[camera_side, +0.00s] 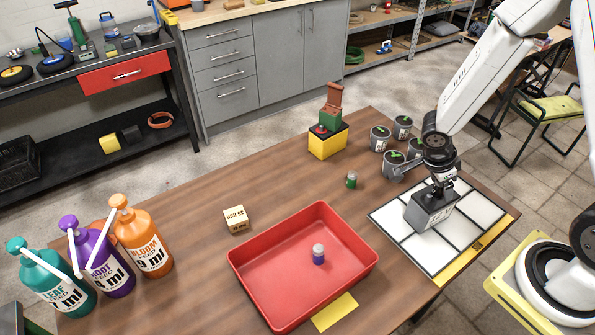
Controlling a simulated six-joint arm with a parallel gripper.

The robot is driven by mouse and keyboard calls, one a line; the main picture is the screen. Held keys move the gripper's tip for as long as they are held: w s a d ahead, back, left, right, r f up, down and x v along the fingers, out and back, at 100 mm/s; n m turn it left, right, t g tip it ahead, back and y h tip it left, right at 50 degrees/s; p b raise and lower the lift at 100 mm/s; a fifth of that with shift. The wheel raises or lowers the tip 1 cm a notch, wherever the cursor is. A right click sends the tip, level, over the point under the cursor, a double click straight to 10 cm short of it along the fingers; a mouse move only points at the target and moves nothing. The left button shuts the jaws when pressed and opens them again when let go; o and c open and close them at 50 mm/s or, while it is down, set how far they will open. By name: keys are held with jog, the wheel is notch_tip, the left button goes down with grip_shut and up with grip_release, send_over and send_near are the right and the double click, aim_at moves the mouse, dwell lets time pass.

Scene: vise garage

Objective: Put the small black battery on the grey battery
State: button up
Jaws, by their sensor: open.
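A battery-like block (430,211) stands on the white tiled mat (470,232) at the right of the table. Its top is dark and its front side is lighter grey with dark markings. I cannot tell whether this is the grey battery alone or whether a small black battery is part of it; no separate black battery shows clearly. My gripper (440,188) is right above the block, pointing down. Its fingers are small here and partly merge with the block's dark top, so contact is unclear. The gripper is open.
A yellow-and-black box (327,143) and several grey cups (380,138) stand behind. A wooden block (236,219) and pump bottles (140,240) are left. The table between is mostly clear.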

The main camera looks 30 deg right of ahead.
jog(key=shift+r, duration=0.15)
jog(key=v, duration=1.2)
jog(key=shift+a, duration=0.1)
dwell(0.6)
jog(key=s+a+f+n+t+y, duration=0.1)
jog(key=a+n+t+y, duration=0.3)
jog(key=n, duration=1.8)
jog(key=shift+s+a+f, duration=0.2)
jog(key=shift+a+f, duration=0.25)
jog(key=shift+a, duration=0.4)
